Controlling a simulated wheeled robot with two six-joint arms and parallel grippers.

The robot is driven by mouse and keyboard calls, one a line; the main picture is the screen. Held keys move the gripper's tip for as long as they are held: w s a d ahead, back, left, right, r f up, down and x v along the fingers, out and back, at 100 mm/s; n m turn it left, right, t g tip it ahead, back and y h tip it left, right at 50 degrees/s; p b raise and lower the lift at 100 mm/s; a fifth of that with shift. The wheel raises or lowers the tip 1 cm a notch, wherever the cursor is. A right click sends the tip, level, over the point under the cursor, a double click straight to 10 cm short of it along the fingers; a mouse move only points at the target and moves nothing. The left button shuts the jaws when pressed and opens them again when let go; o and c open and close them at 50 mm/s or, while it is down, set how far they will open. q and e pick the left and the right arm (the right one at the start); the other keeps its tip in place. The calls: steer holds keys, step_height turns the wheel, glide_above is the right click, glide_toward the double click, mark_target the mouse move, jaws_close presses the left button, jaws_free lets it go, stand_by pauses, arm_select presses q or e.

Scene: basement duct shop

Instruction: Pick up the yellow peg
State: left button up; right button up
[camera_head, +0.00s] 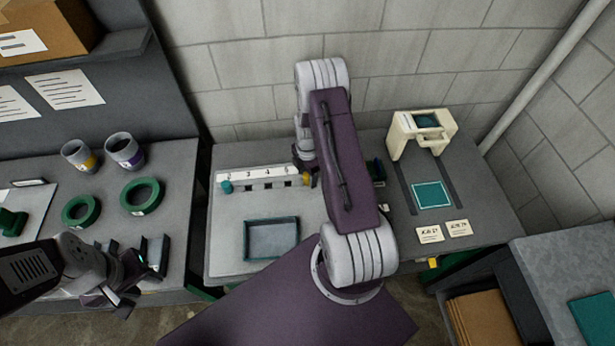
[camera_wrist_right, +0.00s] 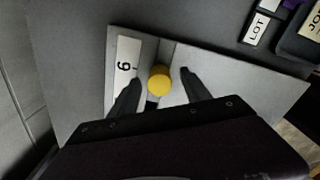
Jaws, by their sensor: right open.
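The yellow peg (camera_wrist_right: 159,80) shows as a round top in the right wrist view, beside the printed 6 on a pale strip. In the head view a small part of the yellow peg (camera_head: 306,180) shows at the right end of the numbered rack (camera_head: 258,174). My right gripper (camera_wrist_right: 160,78) is open, with one finger on each side of the peg and visible gaps to both. In the head view my right arm hides most of that gripper. My left gripper (camera_head: 135,278) is open and empty over the left bench's front edge.
A teal peg (camera_head: 227,187) stands at the rack's left end. An empty shallow tray (camera_head: 249,254) lies in front. Green rings (camera_head: 142,196) and two cups (camera_head: 124,150) are on the left bench. A cream frame (camera_head: 400,132) stands at right behind a teal square (camera_head: 431,195).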

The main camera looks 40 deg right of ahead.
steer(key=shift+w+d+f, duration=0.1)
steer(key=shift+w+f, duration=0.05)
steer(key=shift+f, duration=0.1)
steer(key=shift+s+r, duration=0.15)
steer(key=shift+s, duration=0.05)
steer(key=c, duration=1.2)
steer(key=shift+w, duration=0.1)
jaws_close()
